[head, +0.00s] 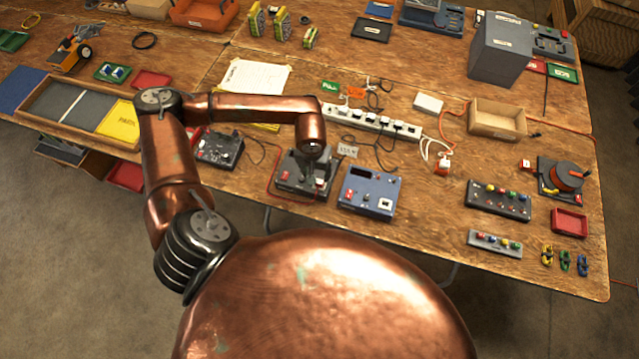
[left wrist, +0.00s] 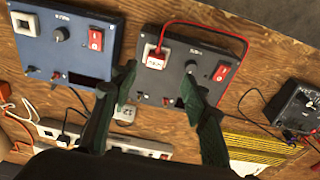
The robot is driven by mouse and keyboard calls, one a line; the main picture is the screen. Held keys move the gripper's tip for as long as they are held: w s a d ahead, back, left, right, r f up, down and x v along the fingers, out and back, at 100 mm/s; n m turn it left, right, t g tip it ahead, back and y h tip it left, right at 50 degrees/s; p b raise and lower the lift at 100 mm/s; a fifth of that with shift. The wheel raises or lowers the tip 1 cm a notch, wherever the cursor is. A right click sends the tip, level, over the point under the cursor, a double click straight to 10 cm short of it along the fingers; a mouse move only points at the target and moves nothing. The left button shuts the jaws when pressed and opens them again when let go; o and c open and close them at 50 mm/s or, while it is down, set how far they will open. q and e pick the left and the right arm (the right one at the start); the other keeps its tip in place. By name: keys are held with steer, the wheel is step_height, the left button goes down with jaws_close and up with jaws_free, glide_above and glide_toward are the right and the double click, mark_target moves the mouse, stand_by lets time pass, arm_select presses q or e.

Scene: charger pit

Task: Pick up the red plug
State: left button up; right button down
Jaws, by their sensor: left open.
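The red plug (left wrist: 155,59) sits in a white socket on the dark grey box (left wrist: 180,93) in the left wrist view. A red cable runs from it around the box's edge. In the head view the plug (head: 320,183) is small at the near right of the grey box (head: 292,184). My left gripper (left wrist: 159,77) is open, with its two dark green fingers over the grey box. The plug appears between and beyond the fingertips, with no finger touching it. In the head view my left gripper (head: 311,168) hangs over the box, partly hidden by my wrist. My right gripper is out of view.
A blue box (head: 369,192) stands right of the grey box, and a black box (head: 218,149) stands to its left. A white power strip (head: 372,121) with plugs and cables lies behind. A red switch (left wrist: 221,72) is on the grey box. The table's front edge is close.

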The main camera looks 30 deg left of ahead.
mark_target(319, 182)
arm_select(q)
steer(key=f, duration=0.2)
steer(key=w+f, duration=0.1)
steer(key=f, duration=0.2)
steer(key=f+p, duration=0.1)
steer(key=f, duration=0.1)
steer(key=shift+w+d+f, duration=0.1)
steer(key=shift+w+f, duration=0.1)
steer(key=shift+w, duration=0.05)
steer(key=shift+c, duration=0.4)
jaws_close()
